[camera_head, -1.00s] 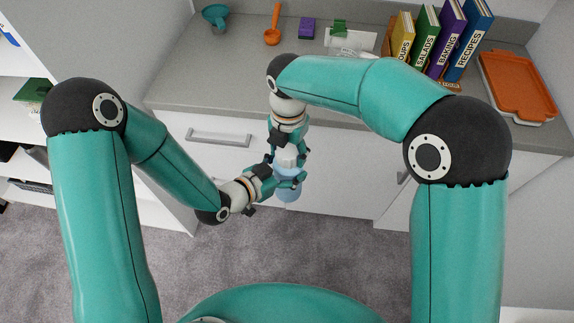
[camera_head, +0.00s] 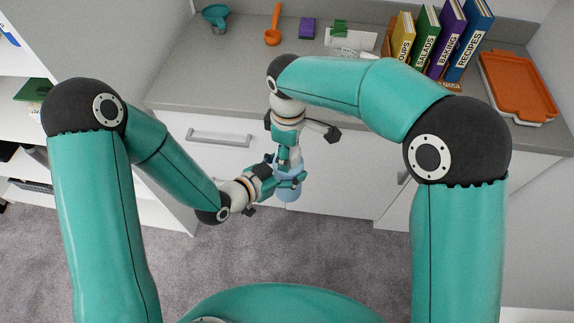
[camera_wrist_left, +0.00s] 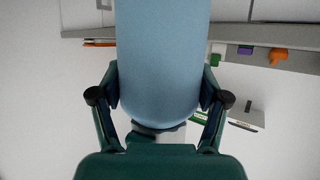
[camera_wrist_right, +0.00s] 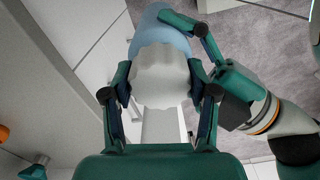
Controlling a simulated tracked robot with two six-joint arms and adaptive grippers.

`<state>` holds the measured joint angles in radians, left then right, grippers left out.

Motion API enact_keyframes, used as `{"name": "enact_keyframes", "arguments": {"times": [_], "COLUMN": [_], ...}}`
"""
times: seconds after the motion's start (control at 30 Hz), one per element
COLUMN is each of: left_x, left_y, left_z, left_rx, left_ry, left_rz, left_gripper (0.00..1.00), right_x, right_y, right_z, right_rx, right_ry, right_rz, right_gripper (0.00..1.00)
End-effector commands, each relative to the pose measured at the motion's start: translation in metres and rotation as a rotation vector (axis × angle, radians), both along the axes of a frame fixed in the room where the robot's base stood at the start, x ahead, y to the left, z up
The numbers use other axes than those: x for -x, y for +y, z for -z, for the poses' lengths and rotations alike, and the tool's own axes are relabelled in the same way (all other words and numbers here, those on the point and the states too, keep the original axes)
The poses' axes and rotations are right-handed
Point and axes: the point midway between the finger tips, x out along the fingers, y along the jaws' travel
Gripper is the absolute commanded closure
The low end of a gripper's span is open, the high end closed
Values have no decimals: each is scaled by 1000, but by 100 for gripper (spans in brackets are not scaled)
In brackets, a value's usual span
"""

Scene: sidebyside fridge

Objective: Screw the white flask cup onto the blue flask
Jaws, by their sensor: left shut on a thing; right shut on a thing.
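The blue flask (camera_head: 288,194) hangs in front of the white drawers, held in my left gripper (camera_head: 288,180). In the left wrist view the flask (camera_wrist_left: 163,60) fills the space between the fingers of the left gripper (camera_wrist_left: 160,105). My right gripper (camera_head: 288,160) is above it, pointing down. In the right wrist view the right gripper (camera_wrist_right: 160,92) is shut on the white flask cup (camera_wrist_right: 161,78), which sits at the end of the blue flask (camera_wrist_right: 160,36), in line with it. Whether the threads engage is hidden. In the head view the fingers largely hide the cup.
The grey counter (camera_head: 220,85) is behind the grippers. A drawer handle (camera_head: 220,138) is nearby.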

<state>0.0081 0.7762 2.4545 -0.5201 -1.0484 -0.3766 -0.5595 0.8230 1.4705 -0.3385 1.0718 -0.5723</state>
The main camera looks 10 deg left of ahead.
Motion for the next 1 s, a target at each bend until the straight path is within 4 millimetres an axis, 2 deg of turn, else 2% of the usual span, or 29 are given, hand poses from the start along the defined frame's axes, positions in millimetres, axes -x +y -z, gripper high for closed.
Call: {"name": "enact_keyframes", "arguments": {"times": [0.7, 0.77, 0.9, 0.93, 1.0], "left_x": [2, 2, 2, 2, 2], "left_y": [-3, -3, -3, -3, -3], "left_z": [-1, -1, -1, -1, -1], "left_rx": [-2, -2, -1, -1, -1], "left_ry": [-5, -5, -5, -5, -5], "left_rz": [12, 12, 13, 13, 13], "left_gripper": [100, 100, 100, 100, 100], "right_x": [-2, -3, -3, -3, -3], "right_y": [1, 1, 1, 1, 1], "right_z": [1, 1, 0, 0, 0], "right_rx": [1, 0, -1, -1, -1], "right_ry": [-10, -10, -11, -11, -11], "right_rz": [1617, 1713, 1711, 1711, 1710], "right_gripper": [83, 83, 83, 40, 28]}}
